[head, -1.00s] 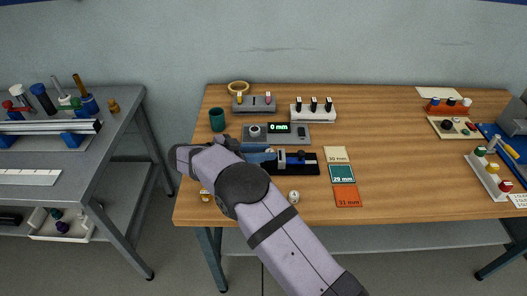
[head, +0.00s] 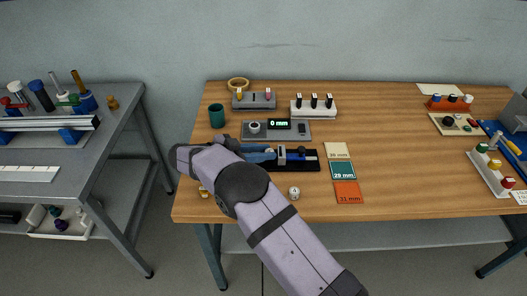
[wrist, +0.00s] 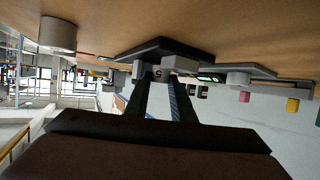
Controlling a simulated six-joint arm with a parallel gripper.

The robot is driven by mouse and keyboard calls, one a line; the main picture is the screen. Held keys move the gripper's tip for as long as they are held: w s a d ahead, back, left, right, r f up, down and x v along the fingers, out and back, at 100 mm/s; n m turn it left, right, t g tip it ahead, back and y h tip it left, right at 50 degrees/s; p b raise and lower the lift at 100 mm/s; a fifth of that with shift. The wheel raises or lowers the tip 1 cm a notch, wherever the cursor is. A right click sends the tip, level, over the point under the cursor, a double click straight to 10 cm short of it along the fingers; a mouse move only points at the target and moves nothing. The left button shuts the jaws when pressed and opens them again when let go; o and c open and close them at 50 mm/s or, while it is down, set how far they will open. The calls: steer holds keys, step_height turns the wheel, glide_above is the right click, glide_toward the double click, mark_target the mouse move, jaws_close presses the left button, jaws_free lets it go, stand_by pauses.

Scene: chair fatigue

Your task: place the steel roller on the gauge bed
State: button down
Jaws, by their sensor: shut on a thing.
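My gripper (head: 268,154) is low over the left part of the gauge bed, a black plate (head: 312,166) with a silver upright block (head: 282,154) and a blue slide (head: 301,155) on it. In the wrist view, which is upside down, my gripper's fingers (wrist: 160,84) are shut on a small pale piece with a dark mark (wrist: 157,74), which I take for the steel roller. It is close to the black plate (wrist: 165,46); whether it touches is not clear.
Behind the plate is a grey readout box (head: 303,136) showing 0 mm. Cards for several sizes, among them a green 29 mm card (head: 343,171), lie to the right. A small white cylinder (head: 294,193) stands in front, and a green cup (head: 216,116) back left. The right-centre table is clear.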

steer(key=shift+s+f, duration=0.1)
steer(key=shift+f, duration=0.35)
